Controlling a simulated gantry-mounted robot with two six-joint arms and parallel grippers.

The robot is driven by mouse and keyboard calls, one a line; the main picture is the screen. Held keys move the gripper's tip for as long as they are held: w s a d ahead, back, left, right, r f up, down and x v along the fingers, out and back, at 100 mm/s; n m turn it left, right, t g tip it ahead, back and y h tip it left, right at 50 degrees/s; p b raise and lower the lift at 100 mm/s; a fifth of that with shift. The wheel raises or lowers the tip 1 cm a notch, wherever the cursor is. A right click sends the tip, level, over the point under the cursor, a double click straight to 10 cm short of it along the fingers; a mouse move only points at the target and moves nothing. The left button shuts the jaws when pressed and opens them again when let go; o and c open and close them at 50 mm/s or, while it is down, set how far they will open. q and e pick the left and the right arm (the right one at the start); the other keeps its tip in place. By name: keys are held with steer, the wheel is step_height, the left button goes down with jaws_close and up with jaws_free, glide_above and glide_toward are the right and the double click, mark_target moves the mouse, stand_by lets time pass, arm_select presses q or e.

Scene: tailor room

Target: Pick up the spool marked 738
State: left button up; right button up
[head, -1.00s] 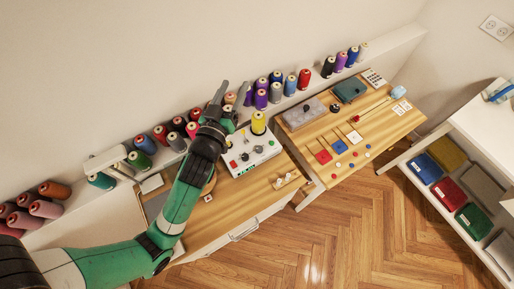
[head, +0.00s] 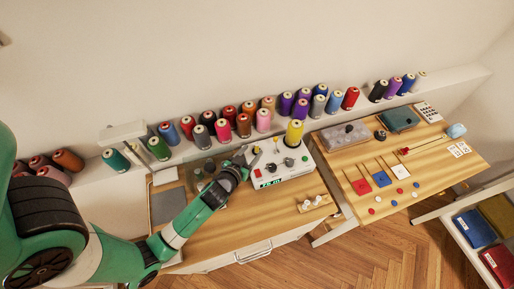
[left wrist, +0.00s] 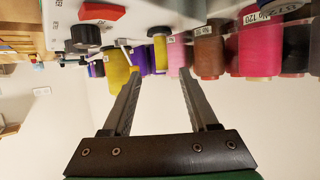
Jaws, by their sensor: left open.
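Many thread spools stand in a row on the ledge, among them a red spool (head: 229,115), a pink spool (head: 263,120) and a purple spool (head: 285,104). In the head view their marks are too small to read, so I cannot tell which is 738. My left gripper (head: 246,161) is low beside the left side of the white control box, in front of the row. In the left wrist view my left gripper (left wrist: 160,74) is open and empty. Beyond its fingers show a yellow spool (left wrist: 117,68), a pink spool (left wrist: 178,54) and a brown spool (left wrist: 209,50), partly labelled. My right gripper is out of view.
The white control box (head: 268,170) with knobs stands on the left table, with a yellow spool (head: 295,131) at its back. A grey case (head: 345,135) and colored squares lie on the right table.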

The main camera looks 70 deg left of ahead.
mark_target(257, 145)
arm_select(q)
steer(key=b+x, duration=0.1)
steer(key=x, duration=0.4)
steer(key=shift+w+a, duration=0.25)
steer(key=shift+a, duration=0.1)
jaws_close()
